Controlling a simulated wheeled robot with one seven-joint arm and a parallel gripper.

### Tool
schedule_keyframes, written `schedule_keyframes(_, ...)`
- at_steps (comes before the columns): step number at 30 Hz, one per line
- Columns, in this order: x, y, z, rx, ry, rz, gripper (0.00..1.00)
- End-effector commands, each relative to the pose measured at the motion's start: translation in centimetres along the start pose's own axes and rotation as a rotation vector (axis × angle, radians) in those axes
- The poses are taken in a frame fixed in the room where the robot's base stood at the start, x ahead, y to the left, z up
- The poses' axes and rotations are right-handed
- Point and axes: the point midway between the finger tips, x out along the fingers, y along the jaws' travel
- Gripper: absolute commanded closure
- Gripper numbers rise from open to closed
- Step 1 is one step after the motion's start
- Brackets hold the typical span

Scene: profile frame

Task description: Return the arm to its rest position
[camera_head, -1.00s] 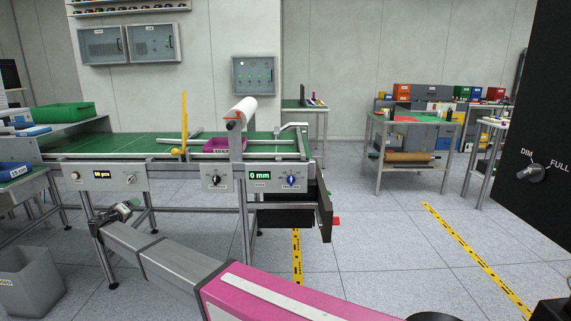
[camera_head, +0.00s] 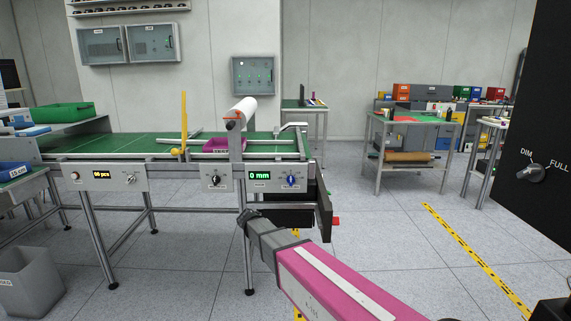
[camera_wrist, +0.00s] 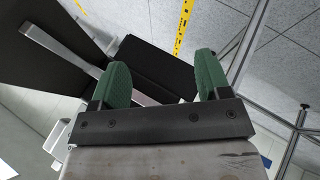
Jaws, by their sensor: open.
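My arm (camera_head: 330,283), pink and grey, reaches up from the bottom right in the head view. Its far end stands in front of the conveyor bench, below the control panel. In the wrist view my gripper (camera_wrist: 157,88) shows two green fingertips set well apart, open with nothing between them. The fingers are not clearly seen in the head view.
The green conveyor bench (camera_head: 85,145) stands at the left, with a magenta bin (camera_head: 224,145) on it. A grey waste bin (camera_head: 30,280) is on the floor at the lower left. A dark panel with a dial (camera_head: 531,174) stands close at the right.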

Motion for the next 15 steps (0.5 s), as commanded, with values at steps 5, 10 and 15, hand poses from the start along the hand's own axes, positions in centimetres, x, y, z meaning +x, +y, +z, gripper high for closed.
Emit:
schedule_keyframes(5, 2.8, 5.9, 8.4, 0.06, -0.137, -0.109, 0.3)
schedule_keyframes(10, 4.3, 10.0, 15.7, 0.121, -0.243, -0.228, 0.3)
schedule_keyframes(15, 4.4, 13.1, 22.6, 0.192, -0.325, -0.356, 0.3)
